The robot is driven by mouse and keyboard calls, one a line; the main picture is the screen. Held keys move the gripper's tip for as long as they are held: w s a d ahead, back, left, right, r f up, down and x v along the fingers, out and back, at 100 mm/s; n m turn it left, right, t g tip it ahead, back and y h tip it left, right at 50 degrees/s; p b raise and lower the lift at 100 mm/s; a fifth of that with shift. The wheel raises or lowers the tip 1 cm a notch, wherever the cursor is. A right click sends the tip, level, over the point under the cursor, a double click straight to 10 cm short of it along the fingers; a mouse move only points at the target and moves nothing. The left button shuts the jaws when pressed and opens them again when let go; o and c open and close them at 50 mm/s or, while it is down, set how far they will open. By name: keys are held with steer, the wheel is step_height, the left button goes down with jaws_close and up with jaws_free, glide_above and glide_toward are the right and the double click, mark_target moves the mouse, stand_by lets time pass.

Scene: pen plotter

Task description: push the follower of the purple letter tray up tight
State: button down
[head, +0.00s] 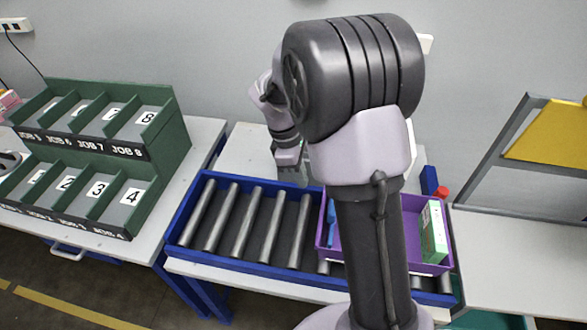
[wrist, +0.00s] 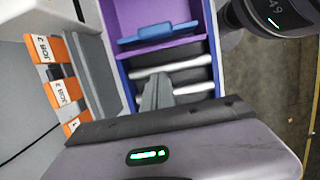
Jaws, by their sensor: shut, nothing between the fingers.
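The purple letter tray (head: 322,240) sits on the right part of the roller conveyor, and its middle is hidden behind my arm. Its blue follower (head: 331,224) stands near the tray's left end. A green and white box (head: 433,232) stands at the right end. In the wrist view the follower (wrist: 160,34) crosses the purple tray (wrist: 180,12) near the tray's close end. My gripper (head: 291,168) is above the conveyor's back edge, left of the tray. In the wrist view its fingers (wrist: 158,84) are shut and empty, over the rollers, apart from the follower.
The blue-framed roller conveyor (head: 230,264) has bare rollers left of the tray. A green job rack (head: 170,125) stands at the left. Orange job labels (wrist: 53,50) lie left of the conveyor in the wrist view. A yellow panel (head: 550,132) is at the right.

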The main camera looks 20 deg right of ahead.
steer(key=s+d+f+b, duration=0.1)
steer(key=f, duration=0.1)
steer(key=s+d+f+b, duration=0.1)
steer(key=d+f, duration=0.1)
steer(key=f, duration=0.1)
steer(key=s+d+f+b, duration=0.1)
steer(key=f, duration=0.1)
steer(key=shift+s+d+f+b, duration=0.1)
steer(key=shift+d+f+b, duration=0.2)
steer(key=shift+d+b, duration=0.1)
steer(key=shift+s+d, duration=0.1)
steer(key=shift+s+d, duration=0.2)
steer(key=shift+d, duration=0.05)
steer(key=s+d+p, duration=0.5)
steer(key=s+d, duration=0.4)
steer(key=d, duration=0.5)
steer(key=shift+s+d, duration=0.15)
steer(key=shift+s, duration=0.15)
